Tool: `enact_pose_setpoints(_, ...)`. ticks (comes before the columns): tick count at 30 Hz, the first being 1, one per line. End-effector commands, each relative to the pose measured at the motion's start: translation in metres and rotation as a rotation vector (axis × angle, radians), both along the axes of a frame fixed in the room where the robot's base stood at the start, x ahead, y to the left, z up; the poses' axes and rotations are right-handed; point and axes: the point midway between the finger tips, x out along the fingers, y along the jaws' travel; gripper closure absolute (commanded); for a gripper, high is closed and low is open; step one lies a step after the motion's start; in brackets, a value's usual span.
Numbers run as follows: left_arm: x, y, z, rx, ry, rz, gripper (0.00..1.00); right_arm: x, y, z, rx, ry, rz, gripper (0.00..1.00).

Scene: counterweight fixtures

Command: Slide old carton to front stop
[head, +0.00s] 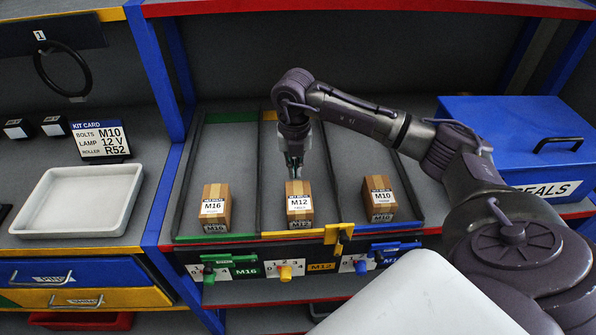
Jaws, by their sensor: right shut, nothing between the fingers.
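Three small brown cartons stand in three lanes on the shelf. The M16 carton (215,207) is in the left lane, the M12 carton (299,204) in the middle lane and the M10 carton (379,199) in the right lane. The front stop of the middle lane, a yellow strip (290,234), runs along the shelf edge just in front of the M12 carton. My right gripper (293,172) points down, shut and empty, directly behind the M12 carton. Its fingertips are partly hidden by the carton, so I cannot tell whether they touch it. My left gripper is not in view.
Low dividers (259,180) separate the lanes. Colored knobs (285,273) and a yellow clip (338,238) sit on the front rail. A white tray (78,231) and a kit card (101,140) are left, a blue box (515,145) right. The lanes behind the cartons are bare.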

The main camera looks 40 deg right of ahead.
Motion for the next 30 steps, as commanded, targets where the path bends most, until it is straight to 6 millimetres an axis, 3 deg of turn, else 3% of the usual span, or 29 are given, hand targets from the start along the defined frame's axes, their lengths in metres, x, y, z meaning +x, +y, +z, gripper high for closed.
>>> enact_pose_setpoints(2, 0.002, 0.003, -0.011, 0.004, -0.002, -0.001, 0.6, 0.001, -0.001, 0.018, -0.001, -0.007, 0.0, 1.0)
enact_pose_setpoints(21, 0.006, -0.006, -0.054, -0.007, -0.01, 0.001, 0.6, -0.133, 0.081, 0.016, -0.001, -0.002, 0.005, 1.0)
enact_pose_setpoints(30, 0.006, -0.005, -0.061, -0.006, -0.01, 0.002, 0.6, -0.173, 0.106, 0.019, -0.001, 0.001, 0.001, 1.0)
